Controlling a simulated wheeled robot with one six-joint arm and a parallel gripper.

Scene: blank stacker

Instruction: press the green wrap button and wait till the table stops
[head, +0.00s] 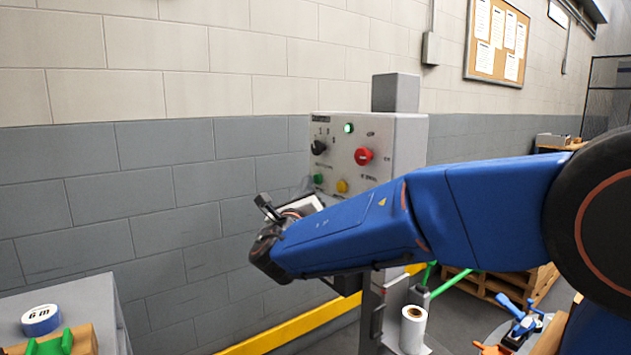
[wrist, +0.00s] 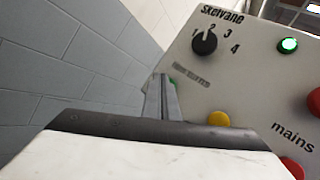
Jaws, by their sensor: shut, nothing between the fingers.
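The grey control box (head: 402,150) stands on a post in front of the wall. The green button (head: 318,179) is at its lower left, left of a yellow button (head: 342,186). In the wrist view only a sliver of the green button (wrist: 173,81) shows beside the fingertips. My gripper (wrist: 162,80) is shut and empty, its tips in front of the panel at the green button. I cannot tell whether they touch it or whether it is pressed. A green lamp (head: 348,128) is lit at the top. No moving table can be made out.
The panel also has a black knob (head: 318,147) and a red button (head: 364,156). A yellow rail (head: 290,328) runs low along the wall. A grey bench (head: 100,300) with a blue-and-white tape roll (head: 41,319) is at left. A wooden pallet (head: 500,285) lies at right.

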